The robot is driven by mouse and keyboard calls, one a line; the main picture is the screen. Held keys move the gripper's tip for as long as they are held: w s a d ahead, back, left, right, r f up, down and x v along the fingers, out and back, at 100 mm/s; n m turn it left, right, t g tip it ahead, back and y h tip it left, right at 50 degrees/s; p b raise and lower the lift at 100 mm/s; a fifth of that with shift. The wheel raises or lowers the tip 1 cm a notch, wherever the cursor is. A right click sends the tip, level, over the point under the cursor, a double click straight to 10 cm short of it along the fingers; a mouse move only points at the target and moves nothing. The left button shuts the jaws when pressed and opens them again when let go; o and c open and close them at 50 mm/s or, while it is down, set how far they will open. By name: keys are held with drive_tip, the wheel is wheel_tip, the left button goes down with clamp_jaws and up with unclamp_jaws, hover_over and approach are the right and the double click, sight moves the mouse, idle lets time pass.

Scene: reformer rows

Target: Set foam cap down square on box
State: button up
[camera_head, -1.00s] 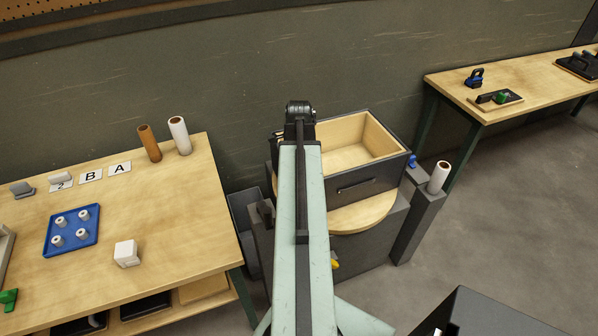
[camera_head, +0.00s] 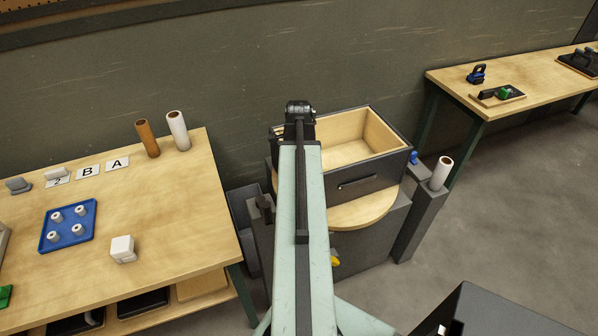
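An open-topped box (camera_head: 370,183) with dark sides, a front handle and a pale wooden inside stands just right of my arm. It sits on a round wooden top (camera_head: 362,214), and the inside that shows looks empty. A small white block (camera_head: 122,249) sits on the left table; I cannot tell whether it is the foam cap or a box with a cap. No other thing is clearly the foam cap. My arm reaches forward to the left edge of the open box. My gripper's fingers do not show; the arm may hide them.
The left table (camera_head: 180,219) bears a blue tray (camera_head: 67,244) with several white pegs, a brown tube (camera_head: 147,138), a white tube (camera_head: 178,131) and letter cards. Another white tube (camera_head: 441,173) tops a dark post right of the box. A right-hand bench (camera_head: 530,87) holds small tools. Floor is open at right.

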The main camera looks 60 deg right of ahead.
drive_tip(key=shift+f+b, duration=0.5)
drive_tip(key=shift+f, duration=0.1)
drive_tip(key=o, duration=1.4)
drive_tip(key=shift+r, duration=0.1)
wheel_tip(320, 180, up, 8)
drive_tip(key=p, duration=0.8)
drive_tip(key=shift+w, duration=0.1)
